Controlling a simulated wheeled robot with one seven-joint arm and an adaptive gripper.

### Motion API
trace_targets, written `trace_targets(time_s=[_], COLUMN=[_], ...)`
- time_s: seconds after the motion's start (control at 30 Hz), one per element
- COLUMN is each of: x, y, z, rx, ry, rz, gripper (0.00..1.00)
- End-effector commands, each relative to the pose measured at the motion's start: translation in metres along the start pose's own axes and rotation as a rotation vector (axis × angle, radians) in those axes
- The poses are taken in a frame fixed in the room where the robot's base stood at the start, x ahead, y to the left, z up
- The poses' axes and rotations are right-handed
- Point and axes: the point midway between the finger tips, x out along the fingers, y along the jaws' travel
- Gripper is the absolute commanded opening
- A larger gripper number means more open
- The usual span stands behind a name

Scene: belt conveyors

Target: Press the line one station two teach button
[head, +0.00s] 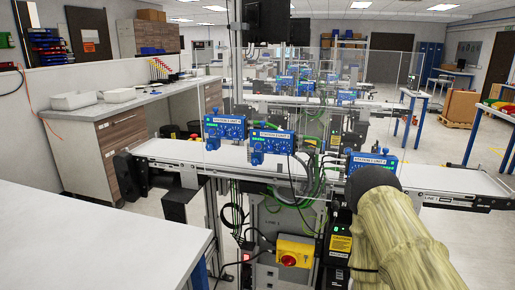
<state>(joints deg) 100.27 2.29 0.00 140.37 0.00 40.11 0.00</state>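Several small blue sensor boxes with white label strips are fixed along the near belt conveyor. One is the left blue box (225,128), one the middle blue box (272,142) and one the right blue box (371,161). Their labels and buttons are too small to read, so I cannot tell which is line one station two or where its teach button is. My arm, in a pale yellow sleeve with a black rounded end, reaches up from the lower right and covers the area just below the right box. My gripper's fingers are not visible.
A white tabletop (90,245) fills the lower left. More conveyors with blue boxes stand behind.

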Motion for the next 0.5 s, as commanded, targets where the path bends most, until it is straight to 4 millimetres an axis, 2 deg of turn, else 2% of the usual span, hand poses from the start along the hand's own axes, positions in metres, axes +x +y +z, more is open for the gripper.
trace_targets(time_s=[0.03,0.17,0.5], x=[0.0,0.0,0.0], y=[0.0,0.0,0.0], z=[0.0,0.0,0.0], rx=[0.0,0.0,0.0], ry=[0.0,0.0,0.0], rz=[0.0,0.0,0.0], gripper=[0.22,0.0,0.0])
